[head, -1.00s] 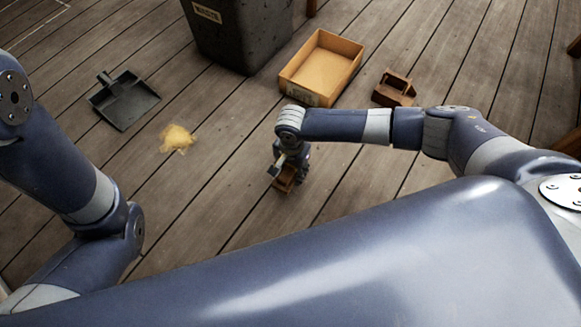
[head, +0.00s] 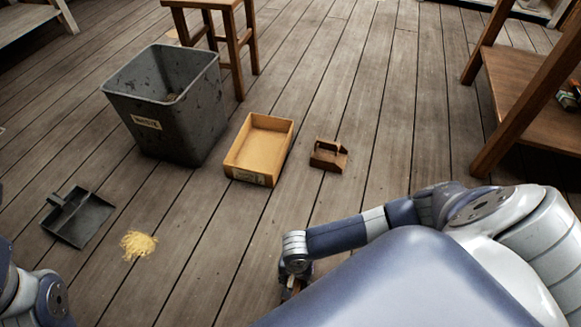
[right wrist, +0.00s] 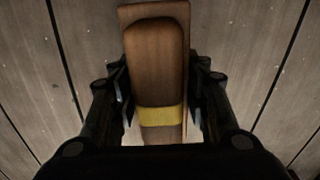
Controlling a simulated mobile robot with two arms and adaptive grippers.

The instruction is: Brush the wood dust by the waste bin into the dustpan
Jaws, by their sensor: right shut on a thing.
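The wood dust (head: 138,244) is a small pale yellow heap on the plank floor in the head view. The black dustpan (head: 77,217) lies on the floor to its left, apart from it. The grey waste bin (head: 167,104) stands beyond them, with a label on its front. My right gripper (head: 290,290) is low near the floor, right of the dust and well apart from it. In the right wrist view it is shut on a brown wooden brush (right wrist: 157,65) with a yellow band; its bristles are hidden. My left gripper is out of view.
A shallow yellow tray (head: 259,150) and a wooden block with a handle (head: 328,155) stand right of the bin. A wooden stool (head: 238,45) is behind it, and a wooden shelf (head: 530,100) stands at right. The floor between dust and right gripper is clear.

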